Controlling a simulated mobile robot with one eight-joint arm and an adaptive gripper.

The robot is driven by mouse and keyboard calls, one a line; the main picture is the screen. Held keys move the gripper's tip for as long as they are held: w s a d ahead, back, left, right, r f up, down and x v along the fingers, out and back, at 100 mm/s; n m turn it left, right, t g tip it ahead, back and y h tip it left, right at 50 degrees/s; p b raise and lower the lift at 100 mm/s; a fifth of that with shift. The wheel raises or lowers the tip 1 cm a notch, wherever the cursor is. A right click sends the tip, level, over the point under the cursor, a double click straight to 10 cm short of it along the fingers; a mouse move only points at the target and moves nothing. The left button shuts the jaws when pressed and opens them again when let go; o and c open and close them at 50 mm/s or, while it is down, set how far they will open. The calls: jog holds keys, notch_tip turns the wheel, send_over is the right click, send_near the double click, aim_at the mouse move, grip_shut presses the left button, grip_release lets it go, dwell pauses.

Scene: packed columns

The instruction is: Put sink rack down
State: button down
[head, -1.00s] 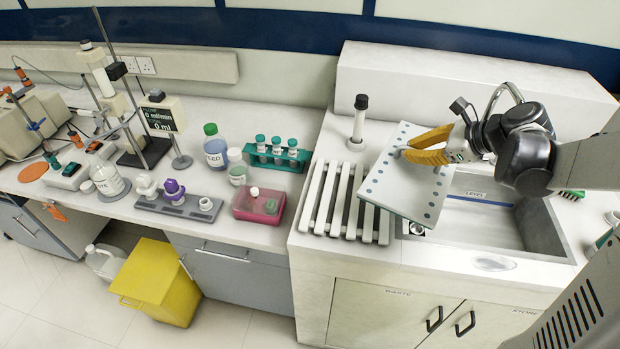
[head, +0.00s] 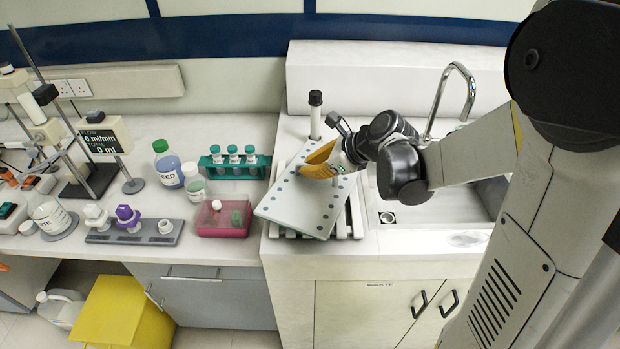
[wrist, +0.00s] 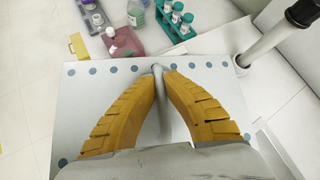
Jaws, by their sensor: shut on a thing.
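The sink rack (head: 300,200) appears to be the flat white panel with rows of blue-grey dots. My gripper (head: 304,168) has its orange fingers shut on it near the panel's middle. In the wrist view the fingertips (wrist: 157,72) close on a grey raised bar near one dotted edge of the panel (wrist: 90,95). The panel is over the white slatted drainer (head: 352,215) left of the sink and hides most of its slats. I cannot tell whether the panel touches the slats.
The sink (head: 420,214) with its tall tap (head: 470,90) is to the right. A black-topped white post (head: 315,115) stands behind the panel. A pink tray (head: 222,222) and a green tube rack (head: 235,168) stand close on the left. White counter shows at the front edge.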

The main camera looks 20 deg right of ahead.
jog(key=shift+f+b, duration=0.7)
jog(key=shift+f, duration=1.05)
jog(key=c, duration=1.6)
grip_release()
jog(key=shift+r, duration=0.15)
